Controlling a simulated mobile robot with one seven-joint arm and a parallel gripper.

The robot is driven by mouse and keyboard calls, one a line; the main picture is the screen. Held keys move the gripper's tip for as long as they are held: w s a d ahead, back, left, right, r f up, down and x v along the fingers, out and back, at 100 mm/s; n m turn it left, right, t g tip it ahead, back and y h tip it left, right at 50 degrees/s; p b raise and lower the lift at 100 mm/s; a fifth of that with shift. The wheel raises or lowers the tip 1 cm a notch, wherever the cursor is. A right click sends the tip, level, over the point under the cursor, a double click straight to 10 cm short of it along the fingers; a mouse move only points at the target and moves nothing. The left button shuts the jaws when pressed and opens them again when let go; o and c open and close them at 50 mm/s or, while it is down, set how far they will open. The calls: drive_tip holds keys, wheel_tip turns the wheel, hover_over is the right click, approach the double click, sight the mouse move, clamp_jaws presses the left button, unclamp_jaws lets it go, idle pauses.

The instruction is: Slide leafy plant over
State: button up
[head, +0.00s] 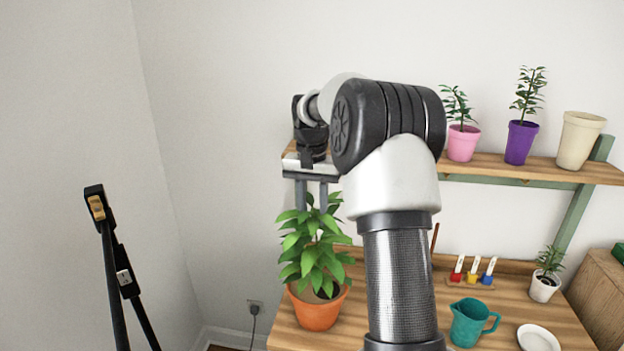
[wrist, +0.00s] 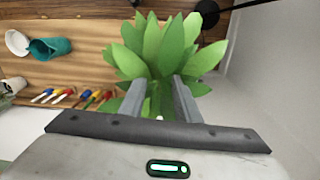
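The leafy plant (head: 318,245) stands upright in an orange terracotta pot (head: 320,309) at the left end of the wooden table. My gripper (head: 313,205) points down just above its top leaves, with its two fingers apart. In the wrist view, the leaves (wrist: 165,45) fill the space beyond and between the fingers of my gripper (wrist: 160,90). I cannot tell whether the fingers touch the leaves. The pot is mostly hidden by leaves in the wrist view.
On the wooden table (head: 497,314) are a teal jug (head: 468,323), white dish (head: 538,338), small potted plant (head: 546,274) and colored tools (head: 472,272). A shelf (head: 490,168) above holds pink, purple and cream pots. A black stand (head: 122,270) is at left.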

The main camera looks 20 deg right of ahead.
wheel_tip(320, 180, up, 11)
drive_tip(key=shift+a+r+p, duration=0.1)
drive_tip(key=shift+p, duration=0.35)
drive_tip(key=s+a+r+n+t, duration=0.1)
drive_tip(key=s+a+r+n, duration=0.15)
drive_tip(key=s+a, duration=0.35)
drive_tip(key=s+a+r+n+t, duration=0.2)
drive_tip(key=s+a+r, duration=0.2)
drive_tip(key=s, duration=0.3)
drive_tip(key=s+a+f+n+t, duration=0.1)
drive_tip(key=s+f, duration=0.3)
drive_tip(key=s, duration=0.4)
drive_tip(key=s+a+f+n+t, duration=0.1)
drive_tip(key=s+a+f, duration=0.3)
drive_tip(key=s, duration=0.5)
drive_tip(key=shift+a+f+n+t, duration=0.25)
drive_tip(key=shift+a+n+t, duration=0.15)
drive_tip(key=shift+n, duration=0.35)
drive_tip(key=shift+s, duration=0.1)
